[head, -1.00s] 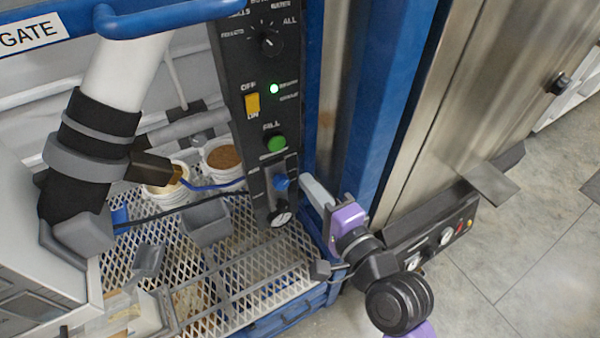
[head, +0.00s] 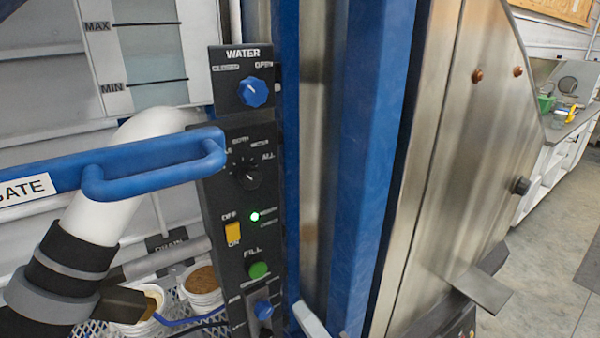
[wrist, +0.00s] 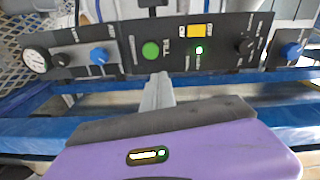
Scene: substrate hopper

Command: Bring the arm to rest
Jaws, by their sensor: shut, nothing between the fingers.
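My gripper (wrist: 158,84) is shut and empty in the wrist view, its grey fingers together below the green FILL button. Its purple body fills the bottom of that view. In the head view only a pale piece of my gripper (head: 309,320) shows at the bottom edge, right of the black control panel (head: 215,195). The rest of my arm is out of that view. The fingers look apart from the panel, though the exact gap cannot be told. The FILL button (head: 259,270), yellow switch (head: 233,231) and lit green lamp (head: 255,217) show on the panel.
A blue post (head: 360,170) and a steel cabinet (head: 445,150) stand right of the panel. A blue gate bar with handle (head: 150,170) crosses at left, before a white pipe. White buckets (head: 203,287) sit below. Open floor (head: 550,270) lies at far right.

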